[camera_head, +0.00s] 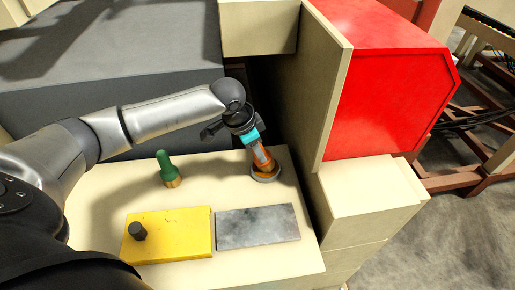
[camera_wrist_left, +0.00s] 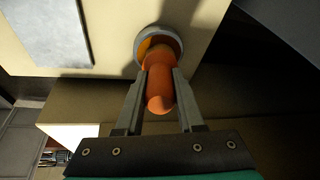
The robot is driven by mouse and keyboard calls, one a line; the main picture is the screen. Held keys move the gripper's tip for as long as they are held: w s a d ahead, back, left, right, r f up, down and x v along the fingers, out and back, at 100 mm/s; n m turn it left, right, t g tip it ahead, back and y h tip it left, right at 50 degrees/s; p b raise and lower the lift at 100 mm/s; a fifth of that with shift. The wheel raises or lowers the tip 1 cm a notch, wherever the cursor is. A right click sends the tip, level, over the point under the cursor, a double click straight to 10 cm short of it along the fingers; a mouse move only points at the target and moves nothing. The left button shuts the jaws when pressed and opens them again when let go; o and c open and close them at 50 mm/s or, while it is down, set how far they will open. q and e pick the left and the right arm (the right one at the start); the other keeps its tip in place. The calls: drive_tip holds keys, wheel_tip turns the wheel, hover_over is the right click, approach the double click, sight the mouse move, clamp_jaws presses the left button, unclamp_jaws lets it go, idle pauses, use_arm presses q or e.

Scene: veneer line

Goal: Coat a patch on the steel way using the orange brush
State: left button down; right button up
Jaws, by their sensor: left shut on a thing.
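My left gripper (camera_head: 257,146) is shut on the orange brush (camera_head: 263,160) at the back right of the cream table. In the left wrist view the brush (camera_wrist_left: 159,88) has its rounded handle between the two fingers. Its lower end is in a round grey cup (camera_head: 265,176), which holds something orange-yellow; the bristles are hidden. The steel way is a flat grey plate (camera_head: 258,226) at the front right of the table, apart from the brush. It also shows in the left wrist view (camera_wrist_left: 45,30). My right gripper is not in view.
A green-handled brush (camera_head: 165,166) stands on the table (camera_head: 205,172) to the left. A yellow block (camera_head: 180,241) with a black knob (camera_head: 138,231) lies beside the steel plate. A tall cream panel (camera_head: 320,100) and a red housing (camera_head: 385,80) rise to the right.

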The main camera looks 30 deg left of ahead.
use_arm(q)
drive_tip(key=shift+s+f+p, duration=0.1)
drive_tip(key=shift+f+p, duration=0.05)
drive_tip(key=shift+p, duration=0.35)
idle(1.8)
wheel_tip(320, 180, up, 3)
drive_tip(key=p, duration=0.3)
drive_tip(key=shift+r+p, duration=0.3)
drive_tip(key=shift+r, duration=1.85)
